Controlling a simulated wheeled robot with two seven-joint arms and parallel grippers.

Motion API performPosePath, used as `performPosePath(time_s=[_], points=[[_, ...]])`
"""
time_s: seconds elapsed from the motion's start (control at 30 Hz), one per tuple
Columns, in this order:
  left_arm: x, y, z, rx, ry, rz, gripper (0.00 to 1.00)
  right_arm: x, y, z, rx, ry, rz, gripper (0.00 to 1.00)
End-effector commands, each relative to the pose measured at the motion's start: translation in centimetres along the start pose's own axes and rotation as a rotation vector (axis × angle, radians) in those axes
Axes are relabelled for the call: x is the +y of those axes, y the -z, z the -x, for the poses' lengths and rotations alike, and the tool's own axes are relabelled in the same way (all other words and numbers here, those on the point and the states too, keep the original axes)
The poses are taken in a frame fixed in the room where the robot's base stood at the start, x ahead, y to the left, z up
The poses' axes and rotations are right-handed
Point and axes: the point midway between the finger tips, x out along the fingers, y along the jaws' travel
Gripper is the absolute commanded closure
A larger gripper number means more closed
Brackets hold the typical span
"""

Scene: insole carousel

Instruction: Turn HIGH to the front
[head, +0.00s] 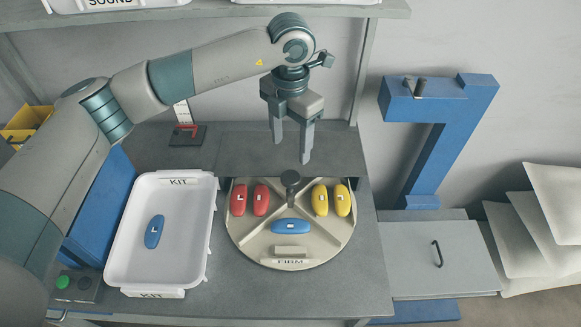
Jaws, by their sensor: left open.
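No label reading HIGH can be made out. My left gripper (292,150) is open and empty, pointing down just above the knob, apart from it. My right gripper is out of view.
A white KIT tray (112,262) holding one blue insole (154,232) stands left of the carousel. A green button box (77,286) is at the front left. A shelf hangs above.

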Motion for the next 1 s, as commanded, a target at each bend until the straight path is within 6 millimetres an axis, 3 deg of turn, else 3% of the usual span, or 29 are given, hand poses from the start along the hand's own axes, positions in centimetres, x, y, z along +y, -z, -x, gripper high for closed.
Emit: performPosePath(time_s=[0.53, 0.73, 1.0], points=[[-0.1, 0.0, -9.0, 0.002, 0.002, 0.001, 0.41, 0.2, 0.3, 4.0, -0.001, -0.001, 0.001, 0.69], [0.0, 0.0, -10.6, 0.0, 0.001, 0.0, 0.41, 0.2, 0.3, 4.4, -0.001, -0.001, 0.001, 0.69], [0.0, 0.0, -11.0, -0.001, 0.0, -0.001, 0.41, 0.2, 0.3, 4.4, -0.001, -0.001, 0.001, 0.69]])
